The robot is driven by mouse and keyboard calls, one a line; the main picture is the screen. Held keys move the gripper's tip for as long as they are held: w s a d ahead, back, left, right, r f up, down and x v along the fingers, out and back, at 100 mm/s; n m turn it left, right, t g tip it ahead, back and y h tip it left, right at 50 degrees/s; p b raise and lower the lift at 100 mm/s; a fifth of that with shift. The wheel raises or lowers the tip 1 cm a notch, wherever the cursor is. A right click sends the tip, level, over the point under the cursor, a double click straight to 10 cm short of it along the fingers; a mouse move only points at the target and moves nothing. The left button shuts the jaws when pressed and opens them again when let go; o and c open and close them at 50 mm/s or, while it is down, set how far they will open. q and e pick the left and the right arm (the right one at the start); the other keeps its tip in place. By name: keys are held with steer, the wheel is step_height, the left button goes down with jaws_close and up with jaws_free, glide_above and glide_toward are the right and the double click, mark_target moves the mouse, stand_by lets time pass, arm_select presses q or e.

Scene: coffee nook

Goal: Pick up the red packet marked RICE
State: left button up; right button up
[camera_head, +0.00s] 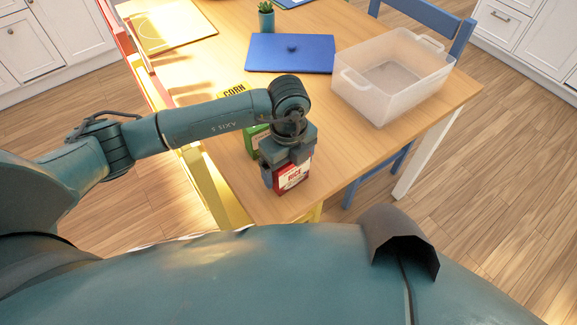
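The red packet marked RICE (292,178) stands near the front corner of the wooden table, its labelled face towards the camera. My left gripper (287,170) points down from above it, with a finger showing at the packet's left side. The gripper body hides the packet's top. I cannot tell whether the fingers press on the packet or stand apart from it, nor whether its base touches the table. My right gripper is not in view.
A green packet (251,138) stands just behind the gripper, and a yellow CORN packet (234,90) is partly behind my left arm. The table (325,145) is bare between gripper and bin.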

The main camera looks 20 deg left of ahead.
arm_select(q)
steer(key=c, duration=0.8)
steer(key=shift+c, duration=0.2)
